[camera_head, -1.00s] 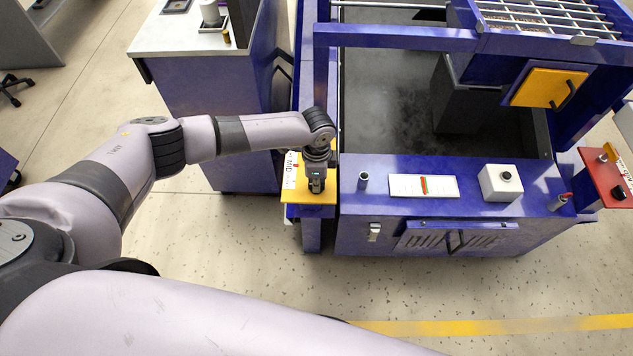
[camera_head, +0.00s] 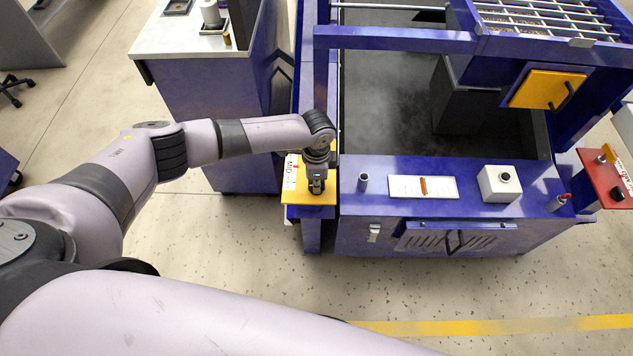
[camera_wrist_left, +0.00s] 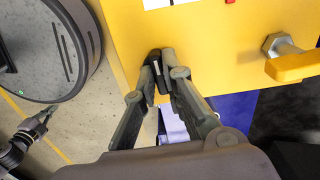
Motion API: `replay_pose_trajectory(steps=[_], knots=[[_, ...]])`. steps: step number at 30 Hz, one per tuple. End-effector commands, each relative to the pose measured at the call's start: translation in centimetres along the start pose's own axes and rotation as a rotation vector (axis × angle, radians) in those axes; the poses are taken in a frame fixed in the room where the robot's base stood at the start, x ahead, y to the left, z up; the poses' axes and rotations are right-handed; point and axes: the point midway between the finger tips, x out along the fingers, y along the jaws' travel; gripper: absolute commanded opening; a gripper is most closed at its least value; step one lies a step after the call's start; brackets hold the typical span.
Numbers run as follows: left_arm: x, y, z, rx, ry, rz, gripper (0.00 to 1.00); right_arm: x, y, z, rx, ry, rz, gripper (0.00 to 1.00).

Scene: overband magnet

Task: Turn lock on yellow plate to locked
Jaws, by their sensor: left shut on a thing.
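The yellow plate (camera_head: 290,197) stands at the left front corner of the blue machine. My left gripper (camera_head: 317,188) reaches down onto it from above. In the left wrist view, the same yellow plate (camera_wrist_left: 210,40) lies beyond my left gripper (camera_wrist_left: 161,75). Its fingers are closed on a small black lock knob (camera_wrist_left: 154,65) with a pale line on it, near the plate's edge. The fingers hide part of the knob, and I cannot read its locked or unlocked marking. A dark, gripper-like part, probably my right gripper (camera_wrist_left: 42,118), shows small at the wrist view's left edge.
A yellow handle (camera_wrist_left: 298,66) on a metal bolt stands on the plate to the right. A red plate (camera_head: 606,180) is at far right. A white-topped cabinet (camera_head: 180,38) stands behind my left arm.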

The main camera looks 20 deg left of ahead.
Motion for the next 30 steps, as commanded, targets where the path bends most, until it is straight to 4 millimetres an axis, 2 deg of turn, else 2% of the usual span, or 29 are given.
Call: replay_pose_trajectory(steps=[1,6,20,30], knots=[[-0.3,0.1,0.1,-0.029,-0.001,0.003,0.00,-0.7,0.0,-0.1,0.000,0.000,0.000,0.00],[-0.3,0.1,0.0,-0.126,-0.001,0.003,0.00,-1.6,0.0,-0.1,0.000,0.000,0.000,0.00],[0.0,0.0,0.1,-0.185,-0.002,0.000,0.00,-1.9,0.1,-0.1,-0.001,0.000,0.000,0.00],[-0.2,0.1,0.1,-0.356,-0.003,0.003,0.00,-3.8,0.3,-0.3,-0.001,-0.001,0.003,0.00]])
